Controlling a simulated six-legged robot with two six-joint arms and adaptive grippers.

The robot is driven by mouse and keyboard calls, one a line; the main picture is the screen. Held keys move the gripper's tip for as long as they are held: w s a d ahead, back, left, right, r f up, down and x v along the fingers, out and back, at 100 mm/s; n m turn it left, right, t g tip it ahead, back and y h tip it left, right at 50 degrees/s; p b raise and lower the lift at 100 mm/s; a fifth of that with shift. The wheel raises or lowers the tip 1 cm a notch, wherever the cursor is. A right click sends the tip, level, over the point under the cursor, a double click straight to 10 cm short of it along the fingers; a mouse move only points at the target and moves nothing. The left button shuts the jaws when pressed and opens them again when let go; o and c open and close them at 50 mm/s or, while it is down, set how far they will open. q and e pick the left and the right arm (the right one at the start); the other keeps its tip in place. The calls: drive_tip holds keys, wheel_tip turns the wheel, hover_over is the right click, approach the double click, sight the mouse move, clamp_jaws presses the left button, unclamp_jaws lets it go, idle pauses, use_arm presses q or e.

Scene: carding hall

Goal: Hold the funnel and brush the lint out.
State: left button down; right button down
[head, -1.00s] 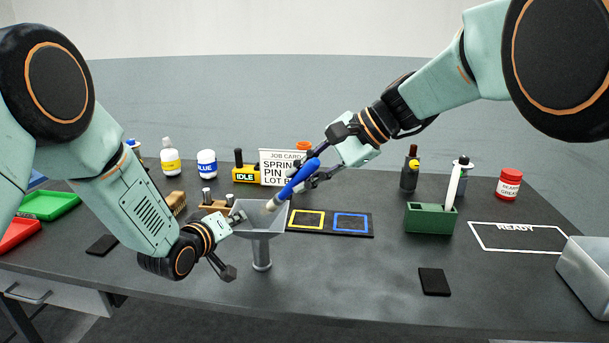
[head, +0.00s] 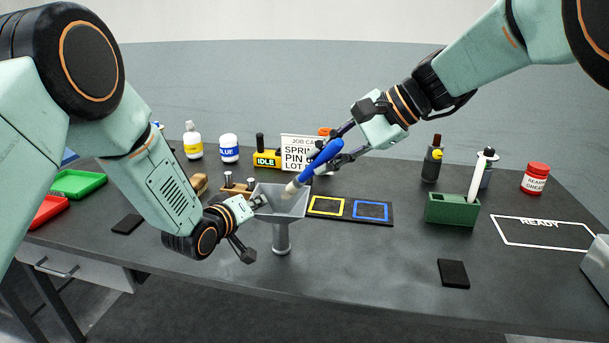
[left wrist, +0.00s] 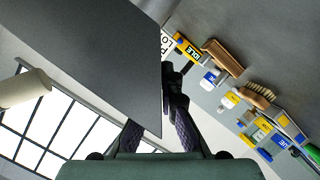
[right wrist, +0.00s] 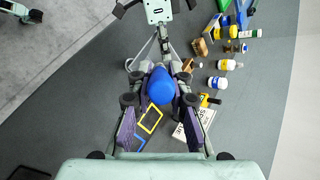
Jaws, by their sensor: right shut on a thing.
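The grey funnel (head: 297,203) stands upright on its stem on the dark bench. My left gripper (head: 253,228) is at its left side, fingers spread, one by the rim and one lower beside the stem. A large grey surface (left wrist: 95,65), apparently the funnel's wall, fills much of the left wrist view and partly hides a finger. My right gripper (head: 328,153) is shut on the blue handle of the brush (head: 318,162). The brush slants down left, its pale tip inside the funnel mouth. The handle (right wrist: 161,86) also shows in the right wrist view. I cannot make out any lint.
A dark board with yellow and blue squares (head: 380,222) lies right of the funnel. Behind stand a job card (head: 297,155), an IDLE box (head: 266,160) and bottles. A green holder (head: 452,209) and a black pad (head: 453,273) are further right. The bench front is mostly clear.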

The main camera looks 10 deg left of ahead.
drive_tip(key=w+f, duration=0.4)
drive_tip(key=w, duration=0.1)
drive_tip(key=shift+w+a+f, duration=0.15)
drive_tip(key=shift+w+f, duration=0.15)
drive_tip(key=shift+w+f, duration=0.5)
drive_tip(key=shift+w, duration=0.05)
idle(1.1)
drive_tip(key=shift+a, duration=0.1)
idle(1.4)
drive_tip(key=s+r, duration=0.4)
drive_tip(key=shift+s+d, duration=0.2)
drive_tip(key=shift+s, duration=0.1)
idle(0.3)
